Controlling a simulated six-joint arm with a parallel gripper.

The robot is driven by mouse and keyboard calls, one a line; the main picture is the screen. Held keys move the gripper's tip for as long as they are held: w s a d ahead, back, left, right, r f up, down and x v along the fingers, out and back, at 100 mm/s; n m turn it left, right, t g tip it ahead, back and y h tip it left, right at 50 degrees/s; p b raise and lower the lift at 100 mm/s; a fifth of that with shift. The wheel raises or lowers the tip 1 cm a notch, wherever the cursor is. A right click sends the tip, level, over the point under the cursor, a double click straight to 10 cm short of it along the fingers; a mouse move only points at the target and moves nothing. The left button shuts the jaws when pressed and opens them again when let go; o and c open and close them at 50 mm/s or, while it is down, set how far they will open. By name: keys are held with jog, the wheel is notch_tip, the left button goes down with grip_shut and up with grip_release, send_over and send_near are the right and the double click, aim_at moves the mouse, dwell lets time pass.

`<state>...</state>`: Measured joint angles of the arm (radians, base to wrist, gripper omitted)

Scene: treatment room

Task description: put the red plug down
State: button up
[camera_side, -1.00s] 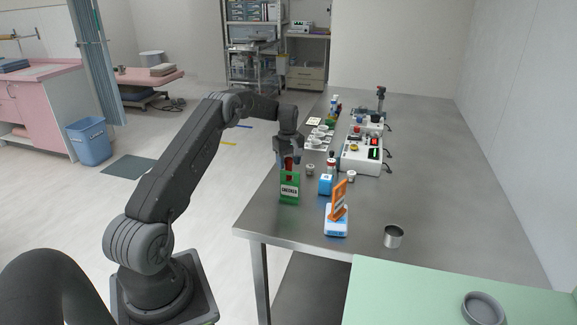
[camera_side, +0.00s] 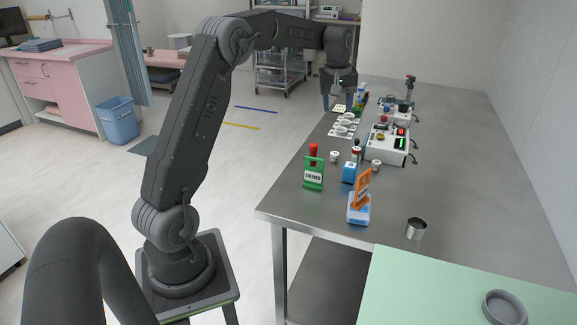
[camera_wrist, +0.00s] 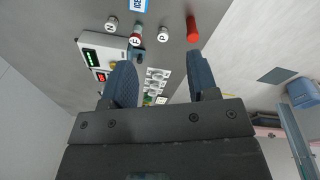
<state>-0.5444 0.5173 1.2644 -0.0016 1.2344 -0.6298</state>
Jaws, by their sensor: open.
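The red plug (camera_side: 313,152) stands upright on the steel table (camera_side: 450,170), just behind the green sign (camera_side: 313,173), which hides its lower part. In the wrist view the red plug (camera_wrist: 193,28) shows at the top, beyond my right-hand finger and apart from it. My gripper (camera_side: 339,102) is above the table's far part, well behind and above the plug. In the wrist view my gripper (camera_wrist: 160,75) has its two blue fingers spread with nothing between them.
A blue box (camera_side: 349,172), an orange stand (camera_side: 362,188) and several small lettered caps are close to the plug. A white device (camera_side: 387,145) stands behind to the right. A metal cup (camera_side: 416,229) is near the front. The table's right side is clear.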

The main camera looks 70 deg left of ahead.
jog(key=s+d+r+m+t, duration=0.1)
jog(key=s+d+r+m, duration=0.3)
jog(key=d, duration=0.4)
jog(key=s+d+r+m+t, duration=0.1)
jog(key=s+d+r+m, duration=0.15)
jog(key=s+d, duration=0.5)
jog(key=s+d+f+m+t, duration=0.1)
jog(key=s+d+f+m, duration=0.1)
jog(key=s+d, duration=0.4)
jog(key=s+d+f+m+t, duration=0.1)
jog(key=s+d+f+m, duration=0.1)
jog(key=s+d+m, duration=0.3)
jog(key=s+d, duration=0.1)
jog(key=s, duration=0.3)
jog(key=shift+s+d+f+h, duration=0.15)
jog(key=shift+s+f+h, duration=0.1)
jog(key=shift+f+h, duration=0.15)
